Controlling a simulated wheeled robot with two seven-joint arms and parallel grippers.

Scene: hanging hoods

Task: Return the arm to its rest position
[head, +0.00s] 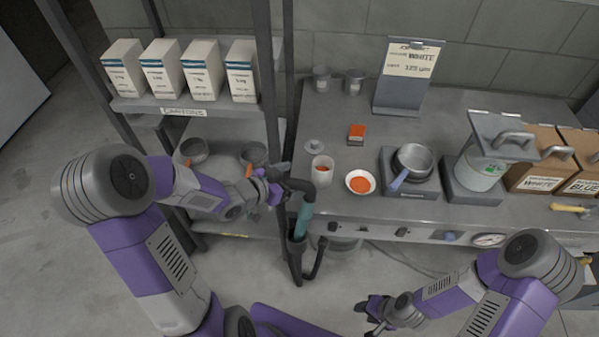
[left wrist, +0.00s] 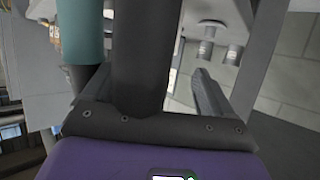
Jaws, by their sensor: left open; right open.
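My left gripper (head: 282,182) is at the top of a hanging hose by the shelf post, left of the bench. The hose has a dark bent upper end (head: 303,185) and a teal sleeve (head: 305,215). Its lower part sits in a dark holder (head: 297,245). In the left wrist view the left gripper (left wrist: 155,85) is open. A thick dark tube (left wrist: 140,50) shows between its fingers, and the teal sleeve (left wrist: 80,30) is beside it; contact cannot be told. My right gripper (head: 372,308) is open and empty, low in front of the bench.
A shelf (head: 185,106) with several white boxes stands at the left. The grey bench (head: 330,205) holds a white cup (head: 322,170), a bowl of orange powder (head: 360,183), a pan on a hotplate (head: 412,160) and cardboard boxes (head: 540,155). Floor in front is open.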

